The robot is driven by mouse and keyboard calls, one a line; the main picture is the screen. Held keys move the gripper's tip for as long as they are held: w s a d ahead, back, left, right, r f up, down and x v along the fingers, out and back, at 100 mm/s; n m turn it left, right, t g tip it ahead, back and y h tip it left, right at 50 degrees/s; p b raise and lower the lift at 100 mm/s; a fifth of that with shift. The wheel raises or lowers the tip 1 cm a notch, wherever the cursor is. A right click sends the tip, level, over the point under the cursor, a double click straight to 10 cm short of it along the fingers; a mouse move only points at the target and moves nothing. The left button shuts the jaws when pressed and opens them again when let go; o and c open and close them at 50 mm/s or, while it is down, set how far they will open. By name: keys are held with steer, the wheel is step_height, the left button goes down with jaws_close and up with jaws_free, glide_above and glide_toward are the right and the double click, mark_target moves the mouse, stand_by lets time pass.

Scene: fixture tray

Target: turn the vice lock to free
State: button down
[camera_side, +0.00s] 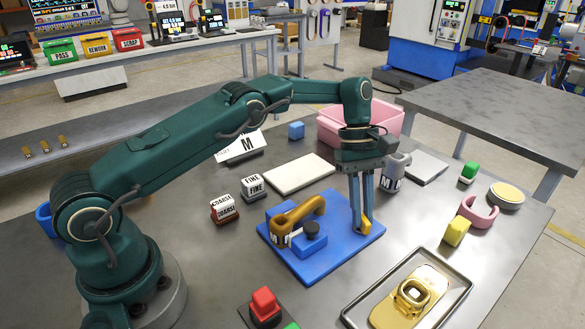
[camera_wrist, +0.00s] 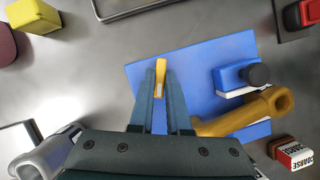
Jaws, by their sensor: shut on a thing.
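A blue plate (camera_side: 318,262) lies on the grey table and carries a blue block (camera_side: 288,229) with a dark round knob (camera_side: 312,228). My gripper (camera_side: 361,222) points straight down over the plate's right part, with its fingers close together. It is shut on a small yellow piece (camera_side: 367,226), which looks like the vice lock's lever. In the wrist view the yellow piece (camera_wrist: 160,72) shows between the fingertips (camera_wrist: 158,92), over the blue plate (camera_wrist: 195,75). Its lower end and its pivot are hard to make out.
An ochre pipe-like part (camera_side: 300,212) marked M lies across the block, left of my fingers. A grey part (camera_side: 394,170) stands behind right. A metal tray (camera_side: 455,292) with a gold piece is at front right. Fine (camera_side: 252,187) and coarse (camera_side: 223,208) blocks stand left.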

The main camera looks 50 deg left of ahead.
stand_by(0.4)
steer(key=c, duration=0.9)
jaws_free()
steer(key=shift+n, duration=0.3)
